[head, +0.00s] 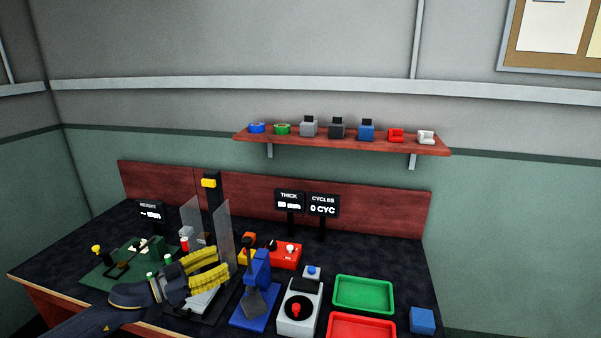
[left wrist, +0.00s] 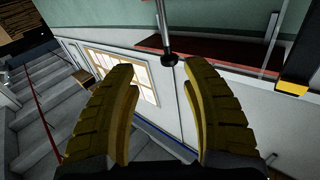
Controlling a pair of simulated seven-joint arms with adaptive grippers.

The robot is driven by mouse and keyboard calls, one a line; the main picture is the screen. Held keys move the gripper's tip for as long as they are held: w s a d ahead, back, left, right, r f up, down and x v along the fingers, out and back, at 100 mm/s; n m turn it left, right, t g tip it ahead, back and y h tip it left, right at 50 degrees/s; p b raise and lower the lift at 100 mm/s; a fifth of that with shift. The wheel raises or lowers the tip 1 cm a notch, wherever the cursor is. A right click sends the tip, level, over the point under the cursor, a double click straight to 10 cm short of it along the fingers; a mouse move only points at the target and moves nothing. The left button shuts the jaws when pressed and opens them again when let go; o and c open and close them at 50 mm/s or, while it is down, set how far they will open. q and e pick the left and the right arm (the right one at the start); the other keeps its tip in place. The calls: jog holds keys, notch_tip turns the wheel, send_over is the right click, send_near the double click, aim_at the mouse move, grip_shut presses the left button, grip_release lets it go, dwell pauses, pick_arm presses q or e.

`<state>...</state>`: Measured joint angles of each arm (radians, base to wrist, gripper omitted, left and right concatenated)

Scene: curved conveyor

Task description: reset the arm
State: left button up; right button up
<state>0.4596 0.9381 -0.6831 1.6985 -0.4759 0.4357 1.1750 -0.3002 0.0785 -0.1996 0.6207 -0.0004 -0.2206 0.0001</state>
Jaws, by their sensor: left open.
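My left arm comes in from the lower left in the head view. My left gripper (head: 228,267) has yellow ridged fingers, which are apart with nothing between them. It is over the left middle of the dark bench, in front of the clear upright panels and left of the blue press-like device (head: 257,285). My right gripper is in neither view.
A green tray (head: 363,309) and a red tray (head: 336,331) lie at the right, beside a blue block (head: 422,320). A white device (head: 288,325) with a red knob stands left of them. Clear panels (head: 222,225) stand close behind my gripper. A shelf (head: 345,142) holds small items.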

pick_arm(q)
jog(key=s+d+f+n+t+y, duration=0.4)
jog(key=s+d+f+y, duration=0.1)
jog(key=s+f+y, duration=0.6)
jog(key=s+a+f+g+y, duration=0.2)
jog(key=s+a+f+g, duration=0.15)
jog(key=s, duration=0.45)
jog(key=s+a+f+g+y, duration=0.3)
jog(key=s+f, duration=0.1)
jog(key=s, duration=0.5)
jog(key=s+a+f+g+y, duration=0.2)
jog(key=s+a+f+g, duration=0.1)
jog(key=s, duration=0.5)
jog(key=s+d+f+g+h, duration=0.1)
jog(key=s+d+f, duration=0.15)
jog(key=f, duration=1.35)
jog(key=s+d+f+g+h, duration=0.15)
jog(key=d+f, duration=0.25)
jog(key=f, duration=1.3)
jog(key=s+f+n+g+h, duration=0.1)
jog(key=s+f+n+g, duration=0.1)
jog(key=s+f, duration=1.6)
jog(key=shift+s+a+f+n+g+h, duration=0.2)
jog(key=shift+s+f+n+g+h, duration=0.25)
jog(key=shift+s, duration=1)
